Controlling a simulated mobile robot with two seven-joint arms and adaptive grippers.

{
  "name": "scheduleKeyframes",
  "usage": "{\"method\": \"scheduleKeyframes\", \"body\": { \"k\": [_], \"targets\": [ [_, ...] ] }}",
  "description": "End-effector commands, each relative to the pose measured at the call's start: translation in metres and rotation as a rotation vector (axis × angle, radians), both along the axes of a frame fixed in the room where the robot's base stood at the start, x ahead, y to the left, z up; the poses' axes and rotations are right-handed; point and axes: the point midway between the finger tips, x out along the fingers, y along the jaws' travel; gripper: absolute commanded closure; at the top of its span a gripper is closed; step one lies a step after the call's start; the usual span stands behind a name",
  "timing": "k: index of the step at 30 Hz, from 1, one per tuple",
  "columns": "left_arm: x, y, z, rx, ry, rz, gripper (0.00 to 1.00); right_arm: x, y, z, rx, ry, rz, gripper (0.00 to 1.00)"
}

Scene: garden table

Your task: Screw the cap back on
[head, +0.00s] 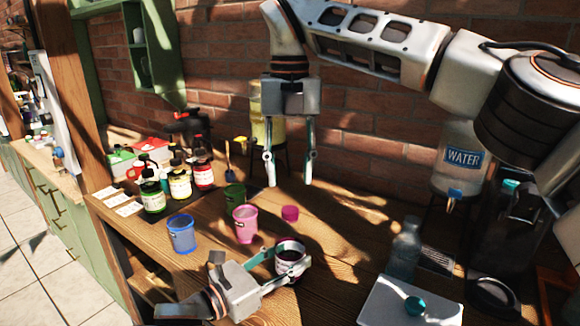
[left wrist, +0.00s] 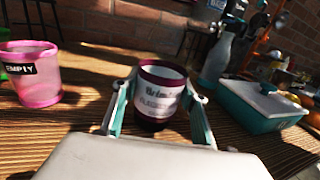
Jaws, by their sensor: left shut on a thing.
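A jar with a pale label and a dark red, open-looking top (head: 289,246) stands on the wooden table, upright. My left gripper (head: 288,262) is shut around it from the lower left. In the left wrist view the jar (left wrist: 160,98) sits between both fingers, its label facing me. A small magenta cap (head: 290,213) lies on the table just behind the jar. My right gripper (head: 289,182) hangs pointing down above and behind the cap, its fingers apart and nothing between them.
A pink cup (head: 245,226), a blue cup (head: 182,236) and a green cup (head: 234,195) stand to the left. A clear bottle (head: 403,252) and a white-lidded box (head: 395,305) with a teal knob are right. Labelled bottles (head: 180,184) stand behind left.

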Motion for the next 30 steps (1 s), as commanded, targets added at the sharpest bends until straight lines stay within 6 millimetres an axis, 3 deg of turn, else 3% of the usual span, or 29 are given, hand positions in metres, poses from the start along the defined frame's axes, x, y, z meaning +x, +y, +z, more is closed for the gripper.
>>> {"method": "scheduleKeyframes", "body": {
  "k": [6, 12, 25, 30],
  "targets": [
    [0.0, 0.0, 0.0, 0.001, 0.001, 0.0, 1.0, 0.0, 0.0, 0.003, 0.0, 0.001, 0.306, 0.63],
    [0.0, 0.0, 0.0, 0.001, 0.001, 0.0, 1.0, 0.0, 0.0, 0.004, 0.002, 0.003, 0.454, 0.63],
    [0.0, 0.0, 0.0, 0.001, 0.001, 0.0, 1.0, 0.0, 0.0, 0.004, 0.001, 0.003, 0.482, 0.63],
    [0.0, 0.0, 0.0, 0.001, 0.001, 0.0, 1.0, 0.0, -0.001, -0.009, 0.0, 0.005, 0.482, 0.63]
  ]
}}
